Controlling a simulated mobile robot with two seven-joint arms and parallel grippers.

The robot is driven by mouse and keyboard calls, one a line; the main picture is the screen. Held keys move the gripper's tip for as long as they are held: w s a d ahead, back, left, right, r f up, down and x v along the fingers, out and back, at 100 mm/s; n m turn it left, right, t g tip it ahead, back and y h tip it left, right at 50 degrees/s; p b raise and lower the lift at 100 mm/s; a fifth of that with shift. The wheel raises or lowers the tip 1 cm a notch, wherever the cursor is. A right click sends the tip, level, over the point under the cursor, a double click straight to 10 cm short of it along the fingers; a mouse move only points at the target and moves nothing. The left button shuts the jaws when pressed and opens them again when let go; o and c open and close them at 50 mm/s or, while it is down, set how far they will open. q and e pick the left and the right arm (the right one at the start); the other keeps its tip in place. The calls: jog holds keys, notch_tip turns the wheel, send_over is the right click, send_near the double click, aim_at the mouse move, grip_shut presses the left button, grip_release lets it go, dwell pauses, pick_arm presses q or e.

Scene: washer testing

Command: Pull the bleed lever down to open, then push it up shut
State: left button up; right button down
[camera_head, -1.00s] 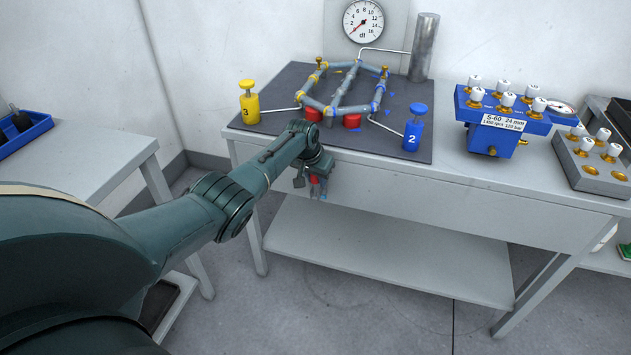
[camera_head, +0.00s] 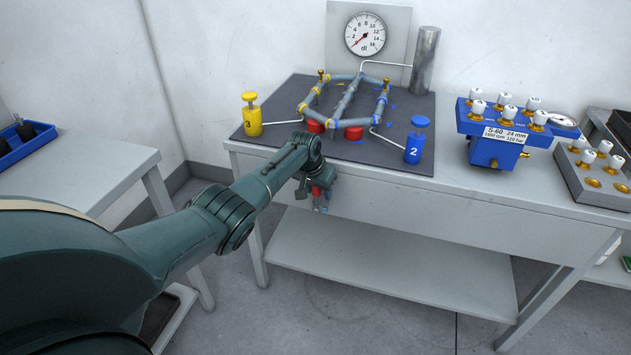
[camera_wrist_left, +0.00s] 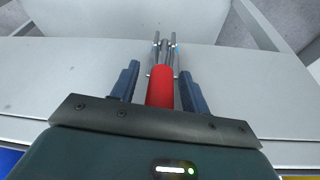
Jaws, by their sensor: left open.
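The red bleed lever (camera_head: 316,191) shows below the front edge of the bench, partly hidden by my left gripper (camera_head: 311,192). In the left wrist view the red lever (camera_wrist_left: 160,88) lies between the two dark fingers of the left gripper (camera_wrist_left: 158,70), which is open. A gap shows on each side of the lever. Grey metal rods with small blue parts show beyond its far end. The lever's exact tilt is hard to tell. My right gripper is not in view.
The bench (camera_head: 455,190) carries a pipe frame (camera_head: 345,100), a gauge (camera_head: 365,34), a yellow bottle 3 (camera_head: 252,117), a blue bottle 2 (camera_head: 415,142) and a blue valve block (camera_head: 492,150). A lower shelf (camera_head: 390,262) lies under the bench. A side table (camera_head: 85,170) stands at left.

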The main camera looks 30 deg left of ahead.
pick_arm(q)
jog(key=shift+s+r+p, duration=0.1)
jog(key=shift+r+p, duration=0.2)
jog(key=shift+r, duration=0.2)
jog(key=p+v, duration=0.3)
jog(key=v, duration=0.9)
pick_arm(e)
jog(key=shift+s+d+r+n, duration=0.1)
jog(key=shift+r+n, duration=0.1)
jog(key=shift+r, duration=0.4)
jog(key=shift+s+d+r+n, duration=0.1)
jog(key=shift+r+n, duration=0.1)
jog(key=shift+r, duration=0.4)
pick_arm(q)
jog(key=shift+s, duration=0.1)
